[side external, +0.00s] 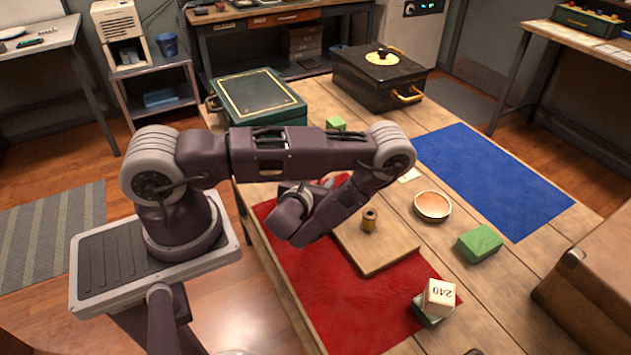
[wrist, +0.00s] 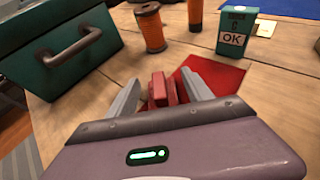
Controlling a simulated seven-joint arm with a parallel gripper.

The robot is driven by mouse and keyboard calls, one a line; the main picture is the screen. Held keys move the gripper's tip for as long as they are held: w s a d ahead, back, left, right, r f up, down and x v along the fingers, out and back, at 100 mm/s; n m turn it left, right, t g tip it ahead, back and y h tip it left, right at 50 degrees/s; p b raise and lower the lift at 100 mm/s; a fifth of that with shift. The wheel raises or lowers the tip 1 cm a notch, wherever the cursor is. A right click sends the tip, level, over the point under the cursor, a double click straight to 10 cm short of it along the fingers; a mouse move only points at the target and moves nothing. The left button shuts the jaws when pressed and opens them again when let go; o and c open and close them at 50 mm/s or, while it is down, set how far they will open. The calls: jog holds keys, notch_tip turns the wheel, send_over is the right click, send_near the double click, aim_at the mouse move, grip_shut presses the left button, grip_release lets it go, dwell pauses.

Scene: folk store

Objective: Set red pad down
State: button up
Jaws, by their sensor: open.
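My gripper (wrist: 161,78) is open in the wrist view, with its two grey fingers spread apart. A small red pad (wrist: 158,92), with reddish parts beside it, shows between the fingers; gaps show toward both fingers. Its underside is hidden by the gripper body, so I cannot tell what it rests on. A red mat (wrist: 218,78) lies on the table just beyond the fingers. In the side view this mat (side external: 335,292) lies along the table's near edge, partly under a wooden board (side external: 385,255). My arm hides the fingertips there.
A green case (wrist: 60,62) stands close left of my gripper. An orange spool (wrist: 150,28) and a green "OK" box (wrist: 236,32) stand ahead. The side view shows a bowl (side external: 432,206), a green block (side external: 480,243), a "240" block (side external: 439,297) and a largely clear blue mat (side external: 495,180).

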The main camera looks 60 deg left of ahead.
aim_at(314, 182)
jog(key=v, duration=0.7)
jog(key=shift+d+r, duration=0.1)
jog(key=s+a+r+n+g+y, duration=0.25)
jog(key=r+n, duration=0.25)
jog(key=r, duration=0.4)
jog(key=s+a+r+n+g+y, duration=0.2)
jog(key=r+n+g+y, duration=0.25)
jog(key=r, duration=0.45)
jog(key=s+r+n+g+h, duration=0.3)
jog(key=s+r+n+g, duration=0.2)
jog(key=s+n, duration=0.35)
jog(key=s+d+n+h, duration=0.4)
jog(key=d+n+h, duration=0.2)
jog(key=d, duration=0.2)
jog(key=w+d+r+n+t+h, duration=0.3)
jog(key=d+r+t+h, duration=0.4)
jog(key=d, duration=0.4)
jog(key=shift+w+d+r+t, duration=0.15)
jog(key=shift+w+d+t, duration=0.3)
jog(key=shift+t, duration=0.15)
